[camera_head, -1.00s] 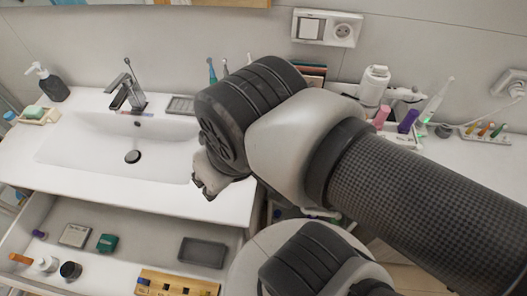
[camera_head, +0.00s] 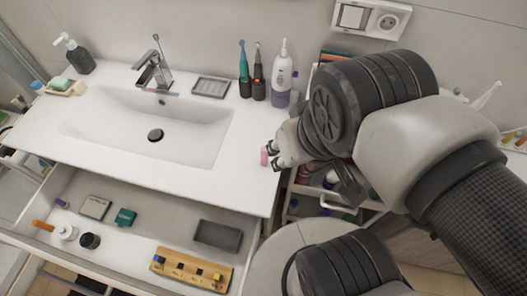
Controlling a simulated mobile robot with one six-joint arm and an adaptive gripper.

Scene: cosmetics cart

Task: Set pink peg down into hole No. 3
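The pink peg (camera_head: 265,156) is held upright or nearly so at the tips of my gripper (camera_head: 271,154). My gripper is shut on it, near the right edge of the white washbasin counter. The wooden peg board (camera_head: 166,272) lies in the open drawer at the lower middle, below and to the left of my gripper. A blue peg (camera_head: 158,259) stands at its left end. Several dark and yellow marks show along the board. The hole numbers are too small to read, so I cannot tell which hole is No. 3.
The open drawer also holds a dark grey tray (camera_head: 218,236), a green box (camera_head: 125,217) and a dark round jar (camera_head: 90,241). A white bottle (camera_head: 282,78) and toothbrushes (camera_head: 244,70) stand behind my gripper. The sink (camera_head: 185,138) is empty.

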